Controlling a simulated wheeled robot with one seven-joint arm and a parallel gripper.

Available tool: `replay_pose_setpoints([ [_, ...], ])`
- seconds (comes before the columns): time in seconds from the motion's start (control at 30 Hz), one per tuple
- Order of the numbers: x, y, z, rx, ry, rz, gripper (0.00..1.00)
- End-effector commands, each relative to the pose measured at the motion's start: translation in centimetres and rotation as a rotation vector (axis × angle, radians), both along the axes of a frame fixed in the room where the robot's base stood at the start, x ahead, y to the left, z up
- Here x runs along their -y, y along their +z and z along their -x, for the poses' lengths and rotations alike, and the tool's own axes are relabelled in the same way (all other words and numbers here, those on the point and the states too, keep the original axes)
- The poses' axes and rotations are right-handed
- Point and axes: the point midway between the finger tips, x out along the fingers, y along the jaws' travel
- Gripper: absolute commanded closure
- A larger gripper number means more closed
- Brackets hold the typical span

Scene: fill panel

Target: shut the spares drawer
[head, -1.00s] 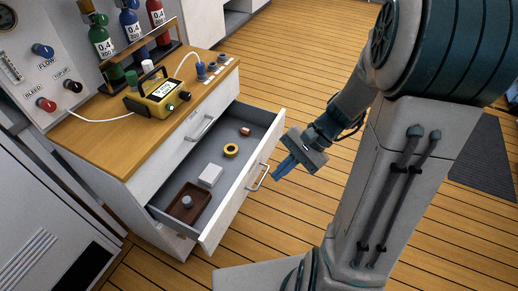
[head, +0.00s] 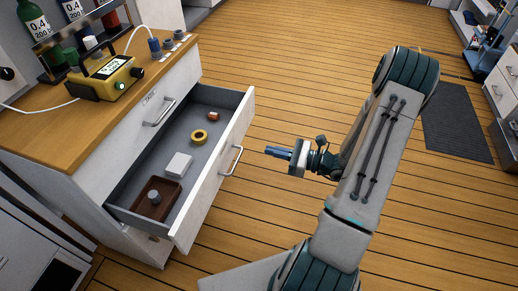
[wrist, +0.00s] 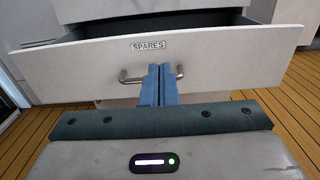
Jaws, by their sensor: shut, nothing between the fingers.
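The spares drawer (head: 215,190) is pulled open from the white cabinet, with its front panel facing right in the head view. Its "SPARES" label (wrist: 149,45) and bar handle (wrist: 131,77) show in the wrist view. Inside lie a brown tray (head: 171,190) with a grey knob-like piece, a white box (head: 179,165), a yellow ring (head: 199,136) and a small copper-coloured piece (head: 213,117). My gripper (head: 268,151) is shut and empty, pointing at the drawer front a short way off in the head view. In the wrist view its blue fingers (wrist: 159,84) overlap the handle's middle; contact cannot be told.
A shut upper drawer with a handle (head: 160,112) is above. A yellow meter (head: 106,77) with cables stands on the wooden worktop (head: 40,125). The plank floor (head: 300,60) is clear around the arm. A dark mat (head: 452,120) lies at the right.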

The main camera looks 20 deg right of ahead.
Motion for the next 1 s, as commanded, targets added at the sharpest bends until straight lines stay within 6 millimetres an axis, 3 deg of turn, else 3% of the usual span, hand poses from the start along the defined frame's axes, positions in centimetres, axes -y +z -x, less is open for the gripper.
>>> replay_pose_setpoints([
  [0.5, -8.5, -0.1, -6.0, 0.002, 0.008, 0.003, 1.0],
  [0.7, -10.0, 0.0, -7.1, 0.0, 0.005, 0.003, 1.0],
  [1.0, -10.3, 0.1, -7.4, 0.0, 0.004, 0.002, 1.0],
])
